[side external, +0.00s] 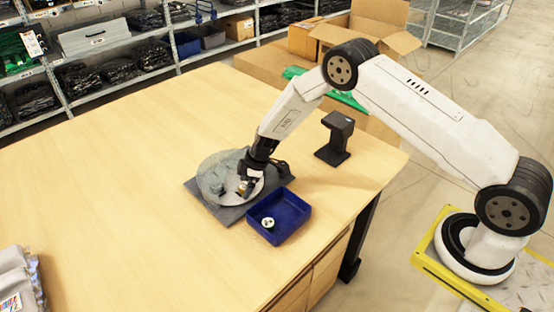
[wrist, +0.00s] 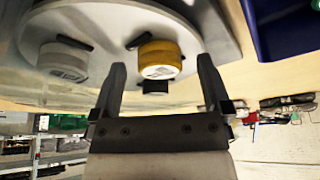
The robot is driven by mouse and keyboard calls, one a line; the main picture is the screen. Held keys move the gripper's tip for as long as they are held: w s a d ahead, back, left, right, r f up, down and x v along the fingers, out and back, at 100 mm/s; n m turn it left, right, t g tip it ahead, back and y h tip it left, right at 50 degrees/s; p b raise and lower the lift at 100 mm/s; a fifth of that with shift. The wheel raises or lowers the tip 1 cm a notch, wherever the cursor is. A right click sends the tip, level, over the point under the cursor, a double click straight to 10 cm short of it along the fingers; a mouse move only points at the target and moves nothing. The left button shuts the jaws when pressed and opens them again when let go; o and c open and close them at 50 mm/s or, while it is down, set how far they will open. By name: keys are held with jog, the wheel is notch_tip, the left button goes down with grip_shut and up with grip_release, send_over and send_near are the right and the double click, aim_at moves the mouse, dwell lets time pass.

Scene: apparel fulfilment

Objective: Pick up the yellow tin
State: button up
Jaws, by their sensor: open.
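The yellow tin (wrist: 158,59) is a short round can with a pale label, standing on a round pale disc (wrist: 110,12). In the wrist view my gripper (wrist: 160,66) is open, with one finger to either side of the tin's near part and a visible gap on both sides. In the side view my gripper (side external: 248,184) is low over the disc (side external: 212,168), pointing down. There the tin (side external: 241,188) is small and partly hidden by the fingers. I cannot tell whether a finger touches it.
A white tin (wrist: 62,60) stands on the disc left of the yellow one. A blue bin (side external: 293,212) holding a white-and-green round item (side external: 268,222) sits beside the grey base (side external: 229,214). A black stand (side external: 336,138) is behind. The table's left side is mostly clear.

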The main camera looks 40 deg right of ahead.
grip_shut()
dwell(0.3)
jog(key=shift+r, duration=0.15)
jog(key=shift+r, duration=0.85)
jog(key=s+d+r, duration=0.1)
jog(key=s+r, duration=1)
jog(key=s, duration=0.3)
jog(key=shift+d, duration=0.1)
